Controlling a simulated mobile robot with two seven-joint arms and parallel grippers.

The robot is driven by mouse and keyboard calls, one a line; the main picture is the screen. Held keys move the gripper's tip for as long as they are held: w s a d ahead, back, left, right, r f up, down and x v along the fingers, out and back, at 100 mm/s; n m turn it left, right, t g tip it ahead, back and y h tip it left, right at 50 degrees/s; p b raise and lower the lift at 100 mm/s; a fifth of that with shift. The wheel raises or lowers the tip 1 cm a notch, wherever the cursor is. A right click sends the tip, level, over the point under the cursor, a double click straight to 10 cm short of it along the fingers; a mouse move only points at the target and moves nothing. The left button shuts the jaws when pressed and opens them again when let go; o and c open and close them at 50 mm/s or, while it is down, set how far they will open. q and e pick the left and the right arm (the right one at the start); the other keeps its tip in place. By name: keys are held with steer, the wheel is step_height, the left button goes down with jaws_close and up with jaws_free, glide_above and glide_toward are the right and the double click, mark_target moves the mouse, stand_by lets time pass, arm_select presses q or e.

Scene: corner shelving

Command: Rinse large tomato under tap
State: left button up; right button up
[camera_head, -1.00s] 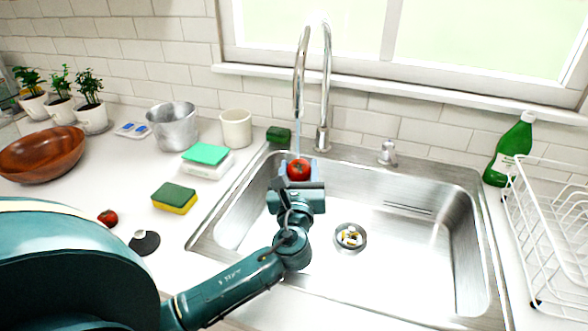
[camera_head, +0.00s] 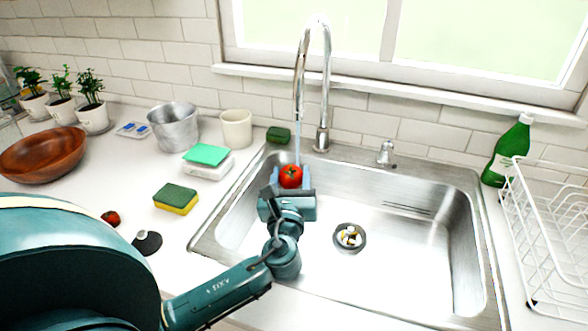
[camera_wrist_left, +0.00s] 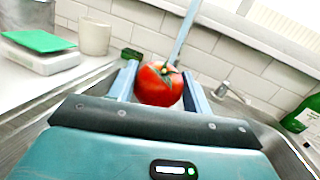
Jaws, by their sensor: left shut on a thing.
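My left gripper (camera_head: 291,180) is shut on the large red tomato (camera_head: 290,176) over the left back part of the sink (camera_head: 405,215). In the left wrist view the tomato (camera_wrist_left: 158,84) sits between the two blue-grey fingers. The tall chrome tap (camera_head: 326,90) arches above it. A thin stream of water (camera_head: 298,142) runs down from the spout to the tomato; the left wrist view shows the stream (camera_wrist_left: 184,35) meeting it at the top or just behind, I cannot tell which. A smaller tomato (camera_head: 111,218) lies on the left counter. My right gripper is not in view.
A yellow-green sponge (camera_head: 176,198), a black sink stopper (camera_head: 147,242), a cup (camera_head: 236,128) and a metal pot (camera_head: 174,126) stand on the left counter. A green bottle (camera_head: 508,152) and a white dish rack (camera_head: 555,235) are at right. The sink's right half is clear.

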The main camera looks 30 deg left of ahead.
mark_target(284, 179)
arm_select(q)
steer(key=shift+s+a+r+p+v, duration=0.1)
steer(key=shift+a+p+v, duration=0.1)
steer(key=shift+v, duration=0.75)
steer(key=shift+s+a+r+p+v, duration=0.1)
steer(key=shift+a+p+v, duration=0.1)
steer(key=shift+v, duration=0.7)
steer(key=shift+s+a+r+p+v, duration=0.1)
steer(key=shift+p+v, duration=0.1)
steer(key=shift+v, duration=0.75)
steer(key=shift+s+r, duration=0.1)
steer(key=s+d+r+p, duration=0.1)
steer(key=s+r+p, duration=0.1)
steer(key=s+r, duration=0.1)
steer(key=shift+s+d+r, duration=0.25)
steer(key=shift+s+r, duration=0.15)
steer(key=shift+s, duration=0.45)
